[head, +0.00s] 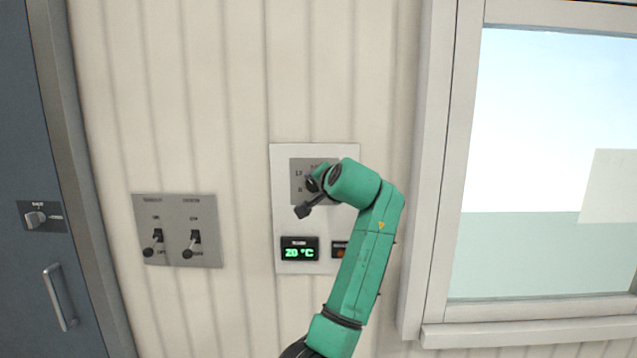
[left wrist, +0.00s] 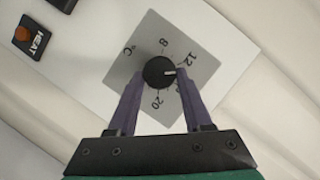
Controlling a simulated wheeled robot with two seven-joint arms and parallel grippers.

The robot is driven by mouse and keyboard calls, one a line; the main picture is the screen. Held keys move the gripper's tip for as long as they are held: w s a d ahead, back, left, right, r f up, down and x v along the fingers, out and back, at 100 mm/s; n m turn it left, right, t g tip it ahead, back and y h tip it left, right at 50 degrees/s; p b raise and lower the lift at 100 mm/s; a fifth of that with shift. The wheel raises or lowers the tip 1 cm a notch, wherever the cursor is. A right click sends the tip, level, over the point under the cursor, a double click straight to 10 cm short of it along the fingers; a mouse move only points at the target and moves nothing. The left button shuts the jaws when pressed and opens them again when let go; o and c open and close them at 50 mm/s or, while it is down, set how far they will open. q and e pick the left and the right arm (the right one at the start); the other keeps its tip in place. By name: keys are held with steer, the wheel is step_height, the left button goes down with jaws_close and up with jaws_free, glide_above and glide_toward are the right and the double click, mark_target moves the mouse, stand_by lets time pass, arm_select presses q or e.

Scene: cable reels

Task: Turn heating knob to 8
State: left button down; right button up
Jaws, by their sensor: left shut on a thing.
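The heating knob (left wrist: 158,72) is a round black knob with a white pointer line, on a grey dial plate (left wrist: 150,28) printed with °C, 8, 12 and 20. Its pointer aims right in the left wrist view, a little past the 12; the mark there is partly covered by a finger. My left gripper (left wrist: 161,78) has its two purple fingers on either side of the knob, shut on it. In the head view the left gripper (head: 313,184) is at the dial plate (head: 298,168), and my green arm hides the knob. My right gripper is in neither view.
The white panel (head: 283,220) carries a green display (head: 299,249) reading 20 °C. An orange HEAT button (left wrist: 22,34) sits beside the dial. A two-switch panel (head: 177,205) is to the left, a blue door (head: 90,290) farther left, a window (head: 545,150) right.

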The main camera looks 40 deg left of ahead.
arm_select(q)
steer(key=n+h, duration=0.1)
steer(key=n, duration=0.1)
steer(key=n+t+h, duration=0.1)
steer(key=n, duration=0.1)
steer(key=n+h, duration=0.1)
steer(key=shift+s+a+n+h+p, duration=0.25)
steer(key=shift+a+n+h+p, duration=0.05)
steer(key=shift+n+h+p, duration=0.1)
steer(key=shift+s+a+n+t+h, duration=0.15)
steer(key=shift+n+t+h, duration=0.55)
steer(key=shift+n, duration=0.5)
steer(key=shift+a+f+n+t+h+b, duration=0.15)
steer(key=shift+n+t+h+b, duration=0.35)
steer(key=shift+n, duration=0.8)
steer(key=shift+c, duration=1.6)
jaws_free()
steer(key=shift+t, duration=0.3)
steer(key=shift+s, duration=0.1)
